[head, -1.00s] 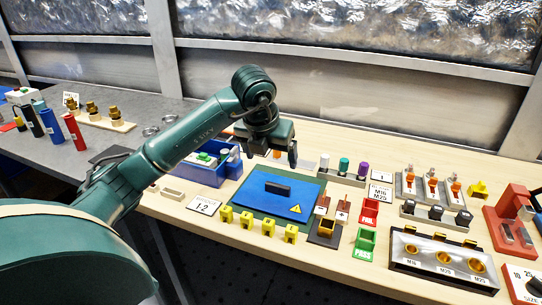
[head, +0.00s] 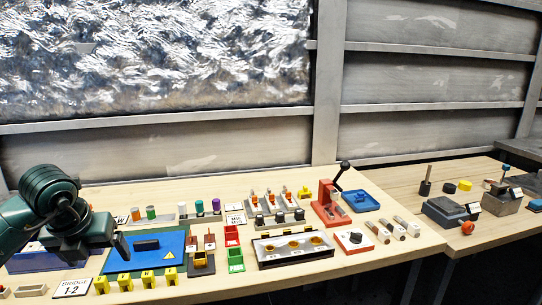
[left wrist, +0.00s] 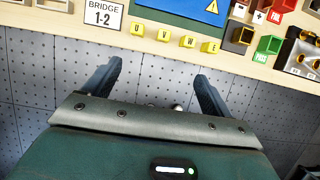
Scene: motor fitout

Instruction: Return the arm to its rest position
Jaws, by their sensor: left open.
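My left arm comes in at the left edge of the head view, with its gripper (head: 101,244) over the left end of the light wooden bench (head: 215,287), by the blue panel (head: 172,243). In the left wrist view the two dark fingers of the left gripper (left wrist: 158,90) stand wide apart with nothing between them. Below them is the grey perforated surface in front of the bench edge. The fingers are apart from the yellow lettered blocks (left wrist: 185,41). My right gripper is in neither view.
A "BRIDGE 1-2" card (head: 73,288) lies near the bench's front edge. Red (head: 232,235) and green (head: 236,260) bins, a black ring holder (head: 293,248) and a red lever press (head: 329,204) stand further right. A second bench (head: 481,210) is at far right.

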